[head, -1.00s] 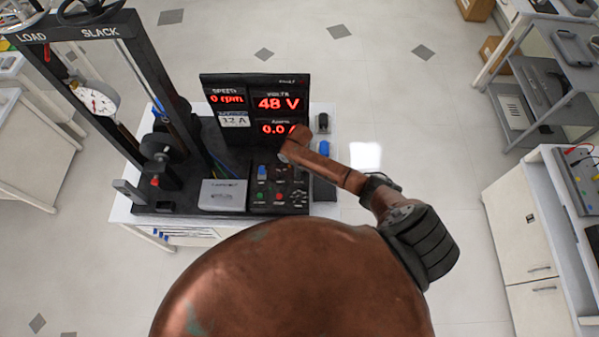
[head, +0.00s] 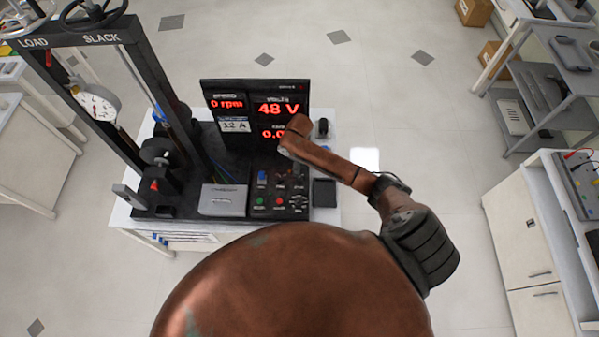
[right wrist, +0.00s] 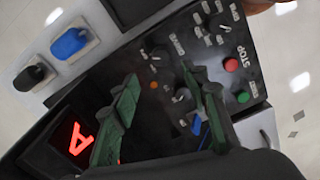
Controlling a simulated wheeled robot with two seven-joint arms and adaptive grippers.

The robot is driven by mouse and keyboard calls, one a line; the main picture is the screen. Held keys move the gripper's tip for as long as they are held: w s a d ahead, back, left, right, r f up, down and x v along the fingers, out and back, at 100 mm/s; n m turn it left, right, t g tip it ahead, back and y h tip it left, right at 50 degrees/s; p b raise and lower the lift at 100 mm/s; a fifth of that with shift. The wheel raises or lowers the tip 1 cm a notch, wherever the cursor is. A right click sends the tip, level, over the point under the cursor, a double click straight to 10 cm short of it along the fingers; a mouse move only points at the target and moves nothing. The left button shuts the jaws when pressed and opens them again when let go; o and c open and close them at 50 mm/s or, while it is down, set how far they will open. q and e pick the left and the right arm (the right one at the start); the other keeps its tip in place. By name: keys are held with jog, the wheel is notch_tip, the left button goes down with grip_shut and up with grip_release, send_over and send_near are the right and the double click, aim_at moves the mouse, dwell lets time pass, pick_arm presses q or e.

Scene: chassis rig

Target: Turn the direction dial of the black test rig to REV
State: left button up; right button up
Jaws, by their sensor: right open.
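The black test rig (head: 213,140) stands on a white bench, with its control panel (head: 270,211) at the lower right. In the right wrist view the panel (right wrist: 150,137) shows several small knobs with white markings. One pointer knob (right wrist: 181,95) is near the fingers, another (right wrist: 159,53) lies further up. Their labels are too small to read, so I cannot tell which is the direction dial or where it points. My right gripper (right wrist: 160,78) is open and empty over the panel, its green fingers apart. In the head view my forearm hides it. My left gripper is not in view.
A red STOP button (right wrist: 231,64), a green button (right wrist: 243,96) and a blue switch (right wrist: 197,125) lie close by. The display (head: 279,108) rises behind the panel. Blue (right wrist: 70,43) and black (right wrist: 33,76) switches sit beside the rig. A grey box (head: 222,199) stands left.

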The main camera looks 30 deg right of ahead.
jog(key=shift+r, duration=1.5)
